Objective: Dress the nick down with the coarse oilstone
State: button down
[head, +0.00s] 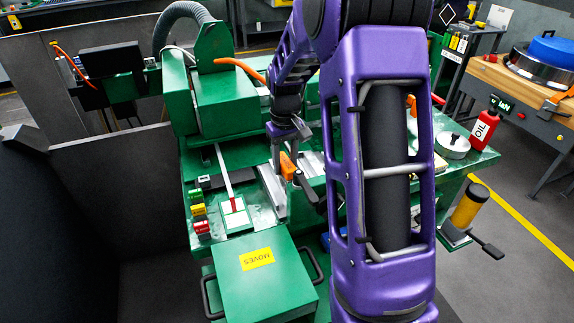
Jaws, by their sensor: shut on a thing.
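My purple arm comes down over the green machine, and my gripper (288,143) is small in view near the picture's middle. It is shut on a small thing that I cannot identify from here. An orange block with a black lever (303,181) sits just below the gripper; I cannot tell if they touch. Bright metal ways (271,188) of the machine lie just under and left of it. I cannot make out the nick or tell which thing is the coarse oilstone. My arm hides part of the machine bed to the right.
A green box marked MOVES (262,279) stands in front. Green, yellow and red blocks (200,213) and a white card (234,217) lie at left. A red oil bottle (484,124), a round tin (452,146) and a yellow-black handled cylinder (467,207) are at right.

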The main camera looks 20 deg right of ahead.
jog(key=shift+r, duration=2.35)
jog(key=shift+w+a, duration=0.1)
jog(key=shift+a, duration=0.05)
